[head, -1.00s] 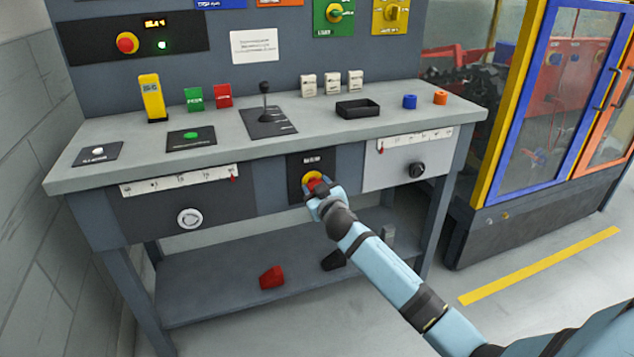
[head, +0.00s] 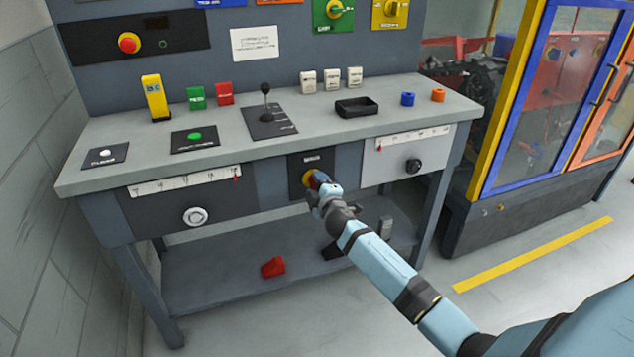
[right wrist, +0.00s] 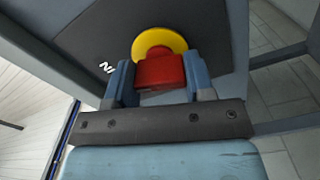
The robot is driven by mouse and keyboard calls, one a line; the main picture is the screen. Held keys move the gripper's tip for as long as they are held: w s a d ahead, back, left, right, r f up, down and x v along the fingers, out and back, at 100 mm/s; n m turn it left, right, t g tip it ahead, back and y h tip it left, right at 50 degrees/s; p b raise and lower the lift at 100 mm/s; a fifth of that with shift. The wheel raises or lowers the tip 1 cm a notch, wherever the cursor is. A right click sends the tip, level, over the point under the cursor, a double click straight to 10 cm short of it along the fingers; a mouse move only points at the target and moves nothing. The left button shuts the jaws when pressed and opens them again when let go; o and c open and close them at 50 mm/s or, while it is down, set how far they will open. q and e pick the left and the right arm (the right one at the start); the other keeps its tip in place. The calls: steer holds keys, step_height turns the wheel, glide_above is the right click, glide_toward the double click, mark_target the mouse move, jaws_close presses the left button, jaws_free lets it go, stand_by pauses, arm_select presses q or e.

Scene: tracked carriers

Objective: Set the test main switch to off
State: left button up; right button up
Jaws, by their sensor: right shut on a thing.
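The main switch has a red handle (right wrist: 160,74) on a yellow disc (right wrist: 158,42), mounted on a dark plate (right wrist: 105,60). In the head view its yellow disc (head: 307,178) shows on the front of the bench, and the handle is mostly hidden by my gripper. My right gripper (head: 319,187) is at the switch. In the right wrist view my right gripper (right wrist: 161,82) has one finger on each side of the red handle and is shut on it. The display panel (head: 140,43) on the back wall is dark, with its small lamp unlit. My left gripper is not in view.
The bench top (head: 235,135) carries a black lever (head: 265,105), buttons, coloured blocks and a black tray (head: 356,107). A red block (head: 273,267) lies on the lower shelf. A glazed cabinet (head: 540,120) stands at right.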

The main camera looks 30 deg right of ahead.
steer(key=shift+n+p, duration=0.3)
steer(key=shift+n, duration=1.3)
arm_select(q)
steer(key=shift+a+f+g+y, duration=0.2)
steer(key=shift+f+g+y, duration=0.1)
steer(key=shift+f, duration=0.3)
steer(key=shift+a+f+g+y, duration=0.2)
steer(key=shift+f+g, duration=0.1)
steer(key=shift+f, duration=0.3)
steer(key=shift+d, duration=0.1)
arm_select(e)
steer(key=o, duration=0.9)
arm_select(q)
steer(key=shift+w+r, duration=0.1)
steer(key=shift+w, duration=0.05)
